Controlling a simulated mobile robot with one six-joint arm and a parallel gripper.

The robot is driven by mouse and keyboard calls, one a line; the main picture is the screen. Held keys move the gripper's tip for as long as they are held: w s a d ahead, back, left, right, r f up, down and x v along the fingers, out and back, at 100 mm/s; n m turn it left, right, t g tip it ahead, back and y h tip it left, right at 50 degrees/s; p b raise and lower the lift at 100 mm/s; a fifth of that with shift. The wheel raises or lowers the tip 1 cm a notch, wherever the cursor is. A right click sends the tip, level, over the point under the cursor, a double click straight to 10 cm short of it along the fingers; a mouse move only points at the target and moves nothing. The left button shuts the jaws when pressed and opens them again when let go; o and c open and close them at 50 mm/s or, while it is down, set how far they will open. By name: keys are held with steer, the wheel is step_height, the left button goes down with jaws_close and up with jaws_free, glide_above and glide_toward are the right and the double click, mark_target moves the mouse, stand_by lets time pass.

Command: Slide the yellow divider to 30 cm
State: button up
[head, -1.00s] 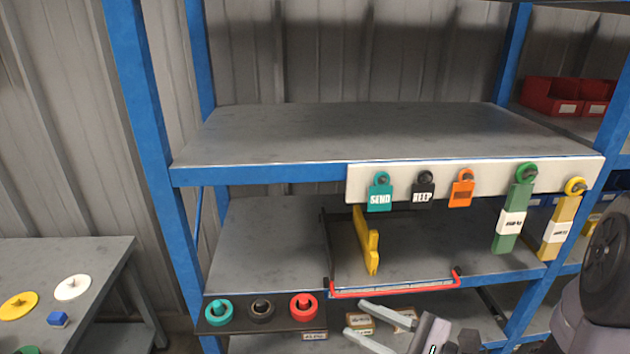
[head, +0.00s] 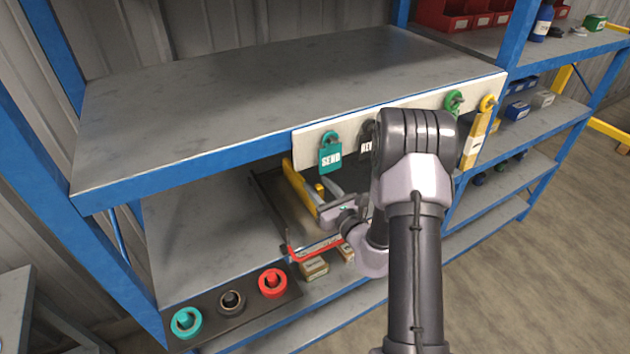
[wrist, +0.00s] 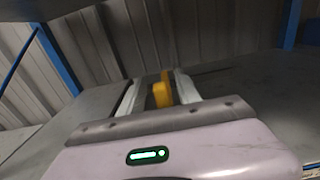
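In the wrist view the divider (wrist: 162,92) shows between my gripper's two pale fingers (wrist: 157,88). The fingers are apart, with a clear gap to the left one; the right one is close to it, and I cannot tell whether it touches.
A white board (head: 310,150) above the tray opening carries hanging tags, including a teal SEND tag (head: 330,155). Red (head: 272,283), black (head: 231,302) and teal (head: 186,322) rings sit at the shelf's front left. Small boxes (head: 314,268) lie below the rail.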

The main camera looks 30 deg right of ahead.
steer(key=shift+w, duration=1.15)
jaws_close()
stand_by(0.5)
